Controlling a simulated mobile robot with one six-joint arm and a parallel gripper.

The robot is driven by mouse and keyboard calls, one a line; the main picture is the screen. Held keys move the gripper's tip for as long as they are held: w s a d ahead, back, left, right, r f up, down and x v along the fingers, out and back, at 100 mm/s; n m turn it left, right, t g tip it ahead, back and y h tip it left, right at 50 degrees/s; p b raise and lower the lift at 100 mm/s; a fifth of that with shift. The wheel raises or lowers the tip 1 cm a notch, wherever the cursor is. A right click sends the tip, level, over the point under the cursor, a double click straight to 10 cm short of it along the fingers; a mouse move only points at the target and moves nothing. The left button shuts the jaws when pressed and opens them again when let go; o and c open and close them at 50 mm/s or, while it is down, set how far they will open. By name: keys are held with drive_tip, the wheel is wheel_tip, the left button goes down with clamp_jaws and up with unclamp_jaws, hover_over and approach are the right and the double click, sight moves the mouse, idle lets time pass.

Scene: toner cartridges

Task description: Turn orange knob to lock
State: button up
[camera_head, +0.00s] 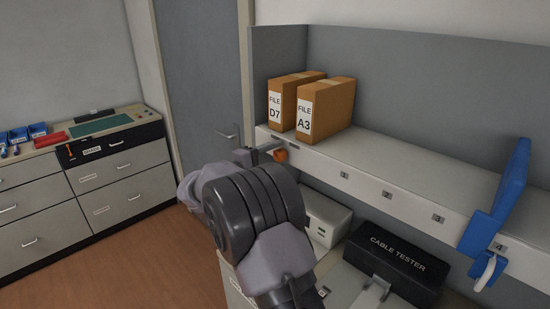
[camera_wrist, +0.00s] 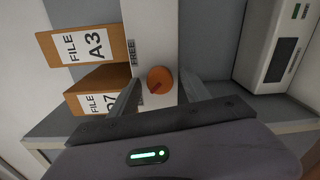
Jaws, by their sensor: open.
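The orange knob (camera_head: 281,155) is on the front face of the shelf (camera_head: 395,185), below the file boxes. It also shows in the wrist view (camera_wrist: 160,79), with a darker red mark on its face. A FREE label (camera_wrist: 133,52) is beside it, to its upper left in the wrist view. My gripper (camera_wrist: 160,84) is open, with one finger on each side of the knob. I cannot tell whether the fingers touch it. In the head view my gripper (camera_head: 262,153) is at the knob, partly hidden by my arm.
File boxes D7 (camera_head: 285,95) and A3 (camera_head: 328,105) stand on the shelf above the knob. A black cable tester case (camera_head: 397,262) and a white device (camera_head: 322,217) are below the shelf. A blue bracket (camera_head: 500,195) is at the right. Drawers (camera_head: 85,175) stand at the left.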

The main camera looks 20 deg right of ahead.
drive_tip(key=p+v, duration=0.2)
drive_tip(key=v, duration=1.5)
drive_tip(key=shift+a, duration=0.15)
drive_tip(key=shift+s, duration=0.2)
drive_tip(key=s+d+f+m+g+y+b, duration=0.25)
drive_tip(key=s+d+y, duration=0.2)
drive_tip(key=s, duration=0.45)
drive_tip(key=s+d+f+m+g+y+b, duration=0.25)
drive_tip(key=s+d+b, duration=0.2)
drive_tip(key=s, duration=0.45)
drive_tip(key=s+a+f+m+t+y+b, duration=0.2)
drive_tip(key=s+a+f+m+y, duration=0.1)
drive_tip(key=s, duration=0.4)
drive_tip(key=s+a+f+m+t+y+b, duration=0.2)
drive_tip(key=s+a+f+y+b, duration=0.1)
drive_tip(key=s+a+f+y, duration=0.3)
drive_tip(key=shift+s+a+m+y, duration=0.4)
drive_tip(key=shift+s+a+y, duration=0.25)
drive_tip(key=shift+s+y, duration=0.55)
